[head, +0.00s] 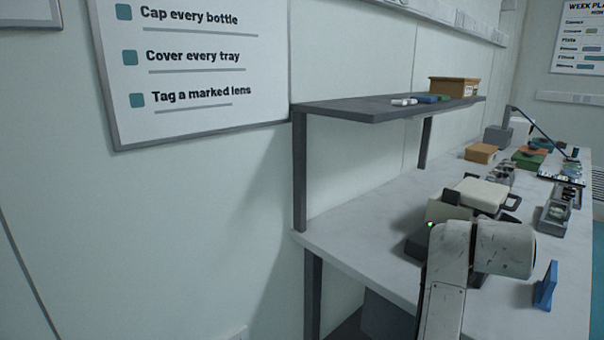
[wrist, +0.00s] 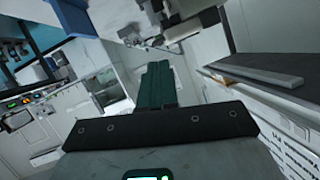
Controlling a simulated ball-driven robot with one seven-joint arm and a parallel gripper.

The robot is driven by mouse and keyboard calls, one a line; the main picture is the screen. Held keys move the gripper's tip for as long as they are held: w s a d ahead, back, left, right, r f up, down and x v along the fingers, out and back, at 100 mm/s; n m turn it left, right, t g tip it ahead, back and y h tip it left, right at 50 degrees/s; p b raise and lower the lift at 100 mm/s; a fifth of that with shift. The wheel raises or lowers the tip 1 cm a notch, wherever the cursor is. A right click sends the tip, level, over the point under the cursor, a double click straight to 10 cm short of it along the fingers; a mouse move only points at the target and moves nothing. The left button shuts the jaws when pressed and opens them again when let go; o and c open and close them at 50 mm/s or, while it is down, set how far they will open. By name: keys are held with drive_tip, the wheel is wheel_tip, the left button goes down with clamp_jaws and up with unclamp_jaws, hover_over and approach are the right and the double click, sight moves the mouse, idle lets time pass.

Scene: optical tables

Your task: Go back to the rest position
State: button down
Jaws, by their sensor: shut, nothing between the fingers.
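In the wrist view my gripper (wrist: 157,72) shows as a dark crossbar with two dark green fingers pressed together. Nothing is held between them, and the fingertips touch nothing that I can make out. In the head view a white link of my arm rises at the lower right, in front of the table (head: 375,215). The fingers cannot be made out in the head view.
A grey shelf (head: 385,108) on posts stands over the table and carries a tan box (head: 454,87). A beige device (head: 480,194) is behind my arm. A blue stand (head: 545,287) is right of it. An orange box (head: 481,153) lies farther back.

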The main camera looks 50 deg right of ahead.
drive_tip(key=w+a+f+n+t+y+p, duration=0.1)
drive_tip(key=w+a+f+n+t+y, duration=0.15)
drive_tip(key=w+a+f+n, duration=0.45)
drive_tip(key=w+a+f+n+t+y+p, duration=0.15)
drive_tip(key=a+f+n+y, duration=0.25)
drive_tip(key=a+f, duration=0.7)
drive_tip(key=s+a+f+n+g+y, duration=0.1)
drive_tip(key=s+a+f+n+y, duration=0.1)
drive_tip(key=a, duration=0.5)
drive_tip(key=s+a+f+n+g+y, duration=0.2)
drive_tip(key=s+a+f+n, duration=0.1)
drive_tip(key=a+f, duration=0.4)
drive_tip(key=s+a+f+n+g+y, duration=0.1)
drive_tip(key=s+a+f+n+y, duration=0.1)
drive_tip(key=a, duration=0.5)
wheel_tip(320, 180, down, 3)
drive_tip(key=s+n, duration=0.1)
drive_tip(key=s, duration=0.1)
drive_tip(key=shift+s+a+g+y, duration=0.3)
drive_tip(key=shift+a+y, duration=0.05)
drive_tip(key=shift+a, duration=0.05)
